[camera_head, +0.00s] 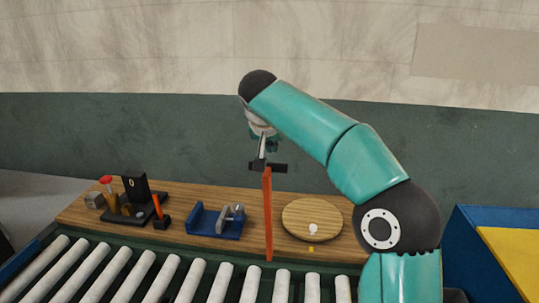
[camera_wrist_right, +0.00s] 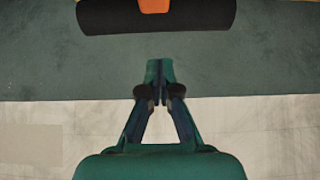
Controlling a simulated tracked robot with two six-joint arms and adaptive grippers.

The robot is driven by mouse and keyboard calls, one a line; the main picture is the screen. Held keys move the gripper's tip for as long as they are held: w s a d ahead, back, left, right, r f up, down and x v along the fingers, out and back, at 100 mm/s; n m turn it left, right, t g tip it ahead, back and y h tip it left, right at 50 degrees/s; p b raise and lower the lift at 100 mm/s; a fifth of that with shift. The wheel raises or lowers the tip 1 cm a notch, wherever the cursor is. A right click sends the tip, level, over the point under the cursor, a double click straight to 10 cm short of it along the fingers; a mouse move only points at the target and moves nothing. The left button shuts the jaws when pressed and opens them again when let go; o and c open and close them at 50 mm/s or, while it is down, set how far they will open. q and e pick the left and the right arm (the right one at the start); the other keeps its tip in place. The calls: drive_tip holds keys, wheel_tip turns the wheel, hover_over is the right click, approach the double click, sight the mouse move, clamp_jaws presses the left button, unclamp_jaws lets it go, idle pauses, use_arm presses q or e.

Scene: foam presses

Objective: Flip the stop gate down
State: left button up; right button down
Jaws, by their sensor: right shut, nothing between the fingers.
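The stop gate (camera_head: 268,215) is a thin orange bar standing upright at the conveyor's edge, with a black crosspiece (camera_head: 279,168) at its top. In the right wrist view, the black crosspiece (camera_wrist_right: 110,17) spans the top of the picture with an orange piece (camera_wrist_right: 155,5) at its middle. My right gripper (camera_head: 258,162) is shut and empty, close to the top of the gate in the head view. In the wrist view its fingertips (camera_wrist_right: 159,68) show apart from the crosspiece. Whether they touch it from the head view I cannot tell. My left gripper is out of view.
The roller conveyor (camera_head: 215,283) runs along the front. Behind it, a wooden bench (camera_head: 185,195) carries a blue fixture (camera_head: 217,221), a round wooden board (camera_head: 312,212) and a black stand (camera_head: 137,196) with small parts. A blue bin (camera_head: 457,240) with yellow inside stands at right.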

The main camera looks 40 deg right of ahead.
drive_tip(key=s+a, duration=0.1)
drive_tip(key=s+a+f, duration=0.1)
drive_tip(key=a, duration=0.1)
drive_tip(key=shift+s, duration=0.15)
